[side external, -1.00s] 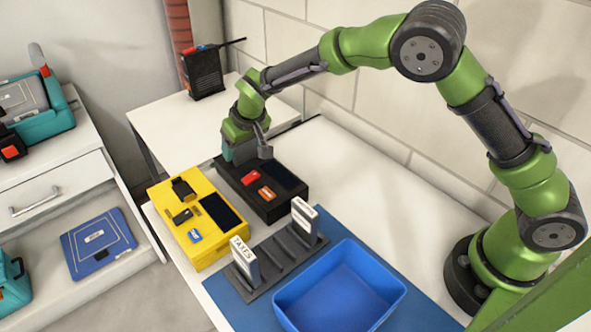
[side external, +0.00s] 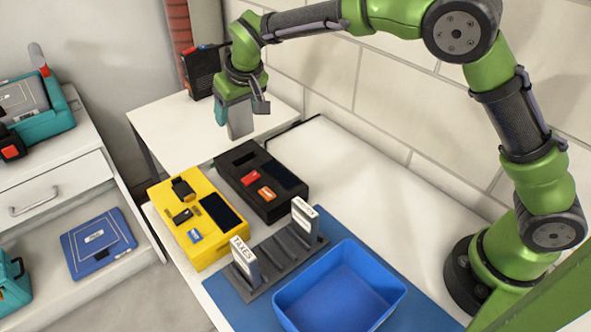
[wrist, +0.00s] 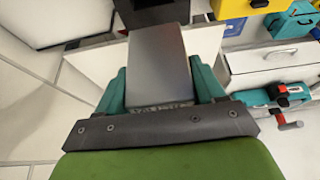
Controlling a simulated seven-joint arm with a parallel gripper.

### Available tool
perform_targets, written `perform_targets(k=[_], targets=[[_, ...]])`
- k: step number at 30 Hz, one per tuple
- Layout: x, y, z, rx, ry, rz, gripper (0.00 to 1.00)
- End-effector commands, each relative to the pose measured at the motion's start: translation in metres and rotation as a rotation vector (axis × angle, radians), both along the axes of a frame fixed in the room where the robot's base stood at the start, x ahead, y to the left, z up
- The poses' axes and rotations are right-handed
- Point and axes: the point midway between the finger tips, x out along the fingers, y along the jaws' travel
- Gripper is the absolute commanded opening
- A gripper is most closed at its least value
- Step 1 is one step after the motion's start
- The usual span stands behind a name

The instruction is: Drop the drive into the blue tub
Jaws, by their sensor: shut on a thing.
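My gripper (side external: 234,98) is shut on a grey, box-shaped drive (side external: 240,122) and holds it in the air above and behind the black case. In the wrist view the drive (wrist: 158,65) sits between the teal fingers, with partly hidden lettering along its near edge. The blue tub (side external: 340,288) stands at the front right of the white table on a blue mat, and its visible inside is empty. My gripper is well behind and to the left of the tub, and higher than it.
A black case (side external: 288,205) with an empty slot and coloured drives lies below my gripper. A yellow case (side external: 205,255) is beside it. A dark rack (side external: 285,268) holds two upright labelled drives, one marked TAXES, between the cases and the tub. White table at right is clear.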

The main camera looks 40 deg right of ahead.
Motion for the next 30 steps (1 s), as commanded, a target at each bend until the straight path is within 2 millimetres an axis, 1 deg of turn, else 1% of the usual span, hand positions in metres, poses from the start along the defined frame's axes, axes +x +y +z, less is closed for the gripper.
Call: perform_targets(k=[2,4,7,8,11,12,14,15,17,18,20,21,23,24,26,27,30], targets=[[0.000,0.003,0.002,0.001,-0.003,0.005,0.24],[-0.001,0.008,0.011,0.002,-0.006,0.014,0.24],[-0.010,0.024,0.033,0.005,-0.008,0.044,0.24],[-0.017,0.031,0.040,0.006,-0.007,0.057,0.24],[-0.048,0.055,0.065,0.006,-0.007,0.120,0.24],[-0.065,0.064,0.073,0.006,-0.006,0.150,0.24],[-0.090,0.077,0.084,0.005,-0.005,0.197,0.24],[-0.107,0.084,0.090,0.004,-0.005,0.231,0.24],[-0.135,0.094,0.097,0.004,-0.005,0.280,0.24],[-0.154,0.099,0.101,0.003,-0.005,0.315,0.24],[-0.182,0.106,0.105,0.002,-0.005,0.369,0.24],[-0.202,0.109,0.107,0.001,-0.005,0.406,0.24],[-0.231,0.112,0.107,0.000,-0.006,0.461,0.24],[-0.251,0.113,0.107,0.000,-0.007,0.498,0.24],[-0.281,0.112,0.104,0.000,-0.006,0.554,0.24],[-0.300,0.110,0.100,-0.001,-0.006,0.591,0.24],[-0.342,0.101,0.087,-0.001,-0.007,0.674,0.24]])
